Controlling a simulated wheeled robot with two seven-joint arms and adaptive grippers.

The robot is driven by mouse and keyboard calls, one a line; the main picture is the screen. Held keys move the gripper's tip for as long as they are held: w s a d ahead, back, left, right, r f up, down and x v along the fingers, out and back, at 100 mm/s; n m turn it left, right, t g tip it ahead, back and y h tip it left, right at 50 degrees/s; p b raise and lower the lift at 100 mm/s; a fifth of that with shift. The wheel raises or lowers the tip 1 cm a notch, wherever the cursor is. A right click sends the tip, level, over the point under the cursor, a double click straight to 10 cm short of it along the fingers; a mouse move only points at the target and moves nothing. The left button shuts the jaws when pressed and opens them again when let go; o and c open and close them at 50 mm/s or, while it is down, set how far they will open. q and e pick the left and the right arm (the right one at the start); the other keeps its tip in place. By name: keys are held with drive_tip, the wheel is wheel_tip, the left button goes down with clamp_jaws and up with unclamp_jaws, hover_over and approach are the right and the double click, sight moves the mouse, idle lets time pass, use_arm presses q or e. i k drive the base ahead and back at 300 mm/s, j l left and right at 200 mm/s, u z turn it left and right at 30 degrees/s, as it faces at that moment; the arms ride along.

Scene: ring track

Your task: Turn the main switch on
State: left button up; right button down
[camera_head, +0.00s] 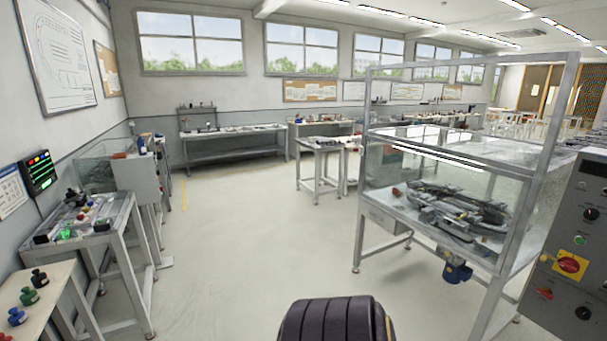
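The main switch (570,265) appears to be the red rotary knob on a yellow plate, on the front of a dark grey control cabinet (592,222) at the right edge. Its handle position is too small to read for sure. A green button (580,240) is just above it. A red-orange control (545,293) and a black knob (583,313) are below it. Neither of my grippers is in view, and nothing touches the switch.
A glass-walled machine (450,195) on metal legs stands left of the cabinet, its frame post close to it. The middle floor (240,230) is clear.

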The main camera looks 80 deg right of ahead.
sight(568, 264)
drive_tip(key=z, duration=4.5)
